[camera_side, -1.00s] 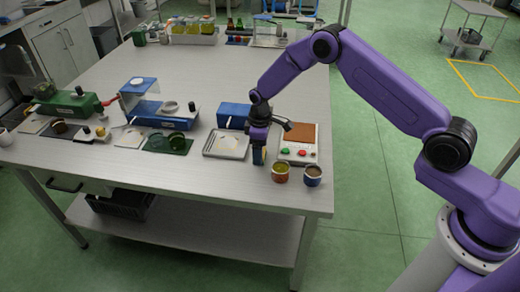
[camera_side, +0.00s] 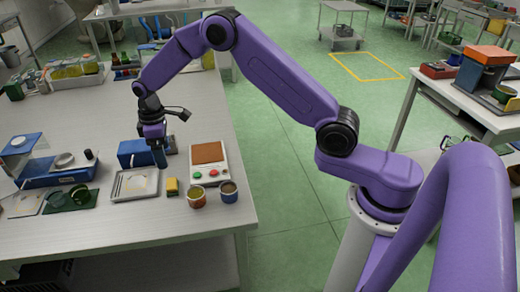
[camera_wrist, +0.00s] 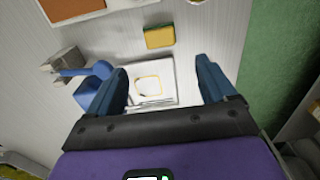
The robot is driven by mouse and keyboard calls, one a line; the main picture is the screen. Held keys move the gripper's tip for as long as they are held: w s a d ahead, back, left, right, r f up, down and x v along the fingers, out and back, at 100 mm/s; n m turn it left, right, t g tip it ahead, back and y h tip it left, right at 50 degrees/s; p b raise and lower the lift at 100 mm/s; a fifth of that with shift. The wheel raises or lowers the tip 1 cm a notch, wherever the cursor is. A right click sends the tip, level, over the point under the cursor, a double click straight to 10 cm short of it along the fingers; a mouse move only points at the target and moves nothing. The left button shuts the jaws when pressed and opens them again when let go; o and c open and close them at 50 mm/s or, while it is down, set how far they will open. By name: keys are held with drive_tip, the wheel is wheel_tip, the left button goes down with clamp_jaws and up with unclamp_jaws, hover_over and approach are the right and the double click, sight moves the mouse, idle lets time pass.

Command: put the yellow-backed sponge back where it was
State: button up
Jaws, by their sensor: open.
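The yellow-backed sponge (camera_side: 172,187) rests on the table between the white tray (camera_side: 118,192) and the cups in the side view. The tray (camera_wrist: 165,70) shows beyond and between the fingers.
A blue box (camera_side: 133,151) stands behind the tray. The front table edge is clear.

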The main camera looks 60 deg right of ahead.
drive_tip(key=s+a+r+n, duration=0.1)
drive_tip(key=s+r, duration=0.3)
drive_tip(key=s, duration=0.3)
drive_tip(key=s+a+r, duration=0.1)
drive_tip(key=s+r, duration=0.2)
drive_tip(key=s, duration=0.3)
drive_tip(key=s+a+r+n, duration=0.1)
drive_tip(key=s+a+r, duration=0.1)
drive_tip(key=s+r, duration=0.35)
drive_tip(key=s+d, duration=0.5)
drive_tip(key=s, duration=0.6)
drive_tip(key=s+d+n, duration=0.1)
drive_tip(key=s+d, duration=0.4)
drive_tip(key=s, duration=0.7)
drive_tip(key=shift+n, duration=0.3)
drive_tip(key=shift+d, duration=0.1)
